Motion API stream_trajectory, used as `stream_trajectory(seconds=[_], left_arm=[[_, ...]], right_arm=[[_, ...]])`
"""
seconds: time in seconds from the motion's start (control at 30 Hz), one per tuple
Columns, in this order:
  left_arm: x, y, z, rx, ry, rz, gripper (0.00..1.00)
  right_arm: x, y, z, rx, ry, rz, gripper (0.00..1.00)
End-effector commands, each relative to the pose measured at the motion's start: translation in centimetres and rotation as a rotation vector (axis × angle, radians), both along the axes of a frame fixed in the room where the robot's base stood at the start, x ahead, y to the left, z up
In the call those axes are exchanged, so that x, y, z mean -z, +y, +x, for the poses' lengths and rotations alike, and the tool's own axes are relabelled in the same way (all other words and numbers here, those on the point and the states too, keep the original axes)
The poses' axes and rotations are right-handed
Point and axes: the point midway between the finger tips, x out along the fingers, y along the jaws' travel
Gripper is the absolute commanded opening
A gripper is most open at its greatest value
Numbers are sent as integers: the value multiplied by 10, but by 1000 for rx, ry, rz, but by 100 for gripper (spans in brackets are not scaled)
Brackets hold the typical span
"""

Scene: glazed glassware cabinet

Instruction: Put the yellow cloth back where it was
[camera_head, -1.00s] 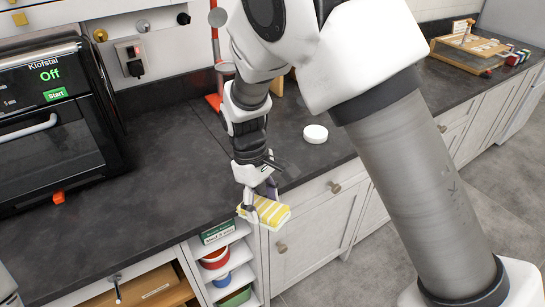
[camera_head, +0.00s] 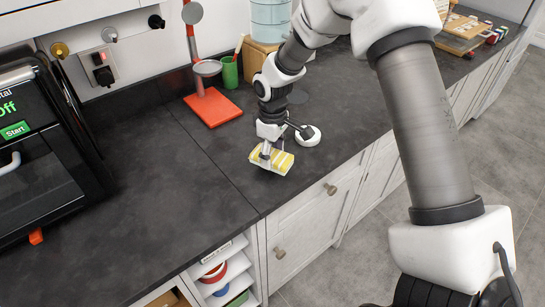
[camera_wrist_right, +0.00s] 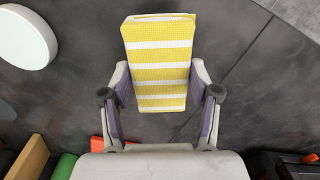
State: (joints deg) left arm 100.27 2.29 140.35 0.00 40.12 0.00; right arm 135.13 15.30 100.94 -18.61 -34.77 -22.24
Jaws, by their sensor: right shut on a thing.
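The yellow cloth (camera_head: 276,160) is a folded pad with yellow and white stripes. My right gripper (camera_head: 268,150) is shut on it, over the dark worktop near the front edge. In the right wrist view the cloth (camera_wrist_right: 158,65) sits between the two fingers of the right gripper (camera_wrist_right: 160,98), one on each side. I cannot tell whether the cloth touches the worktop. My left gripper is not in view.
A white round disc (camera_head: 308,136) lies just right of the gripper. A red stand (camera_head: 212,107) and a green cup (camera_head: 229,72) stand behind. A black oven (camera_head: 35,150) is at the left. The worktop (camera_head: 150,180) between is clear.

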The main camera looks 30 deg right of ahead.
Motion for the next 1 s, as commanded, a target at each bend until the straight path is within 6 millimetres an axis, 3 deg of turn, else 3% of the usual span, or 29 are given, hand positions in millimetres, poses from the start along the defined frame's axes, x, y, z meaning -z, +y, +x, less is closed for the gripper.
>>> stream_trajectory(seconds=[0.2, 0.4, 0.43, 0.47, 0.5, 0.83, 1.0], left_arm=[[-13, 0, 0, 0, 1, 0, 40], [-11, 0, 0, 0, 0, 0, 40], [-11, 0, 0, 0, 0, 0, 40], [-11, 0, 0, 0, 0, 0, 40], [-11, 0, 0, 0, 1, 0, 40], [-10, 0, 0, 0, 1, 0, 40], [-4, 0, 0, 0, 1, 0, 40]], right_arm=[[31, -1, -1, -1, 4, 0, 24], [35, -1, 0, -1, 1, 0, 24], [35, -1, 0, -1, 1, 0, 72], [35, -1, 0, -1, 1, 0, 83], [35, -1, 0, -1, 1, 0, 86], [33, -1, 0, -1, 1, 0, 86], [11, -1, 1, -1, -2, 0, 86]])
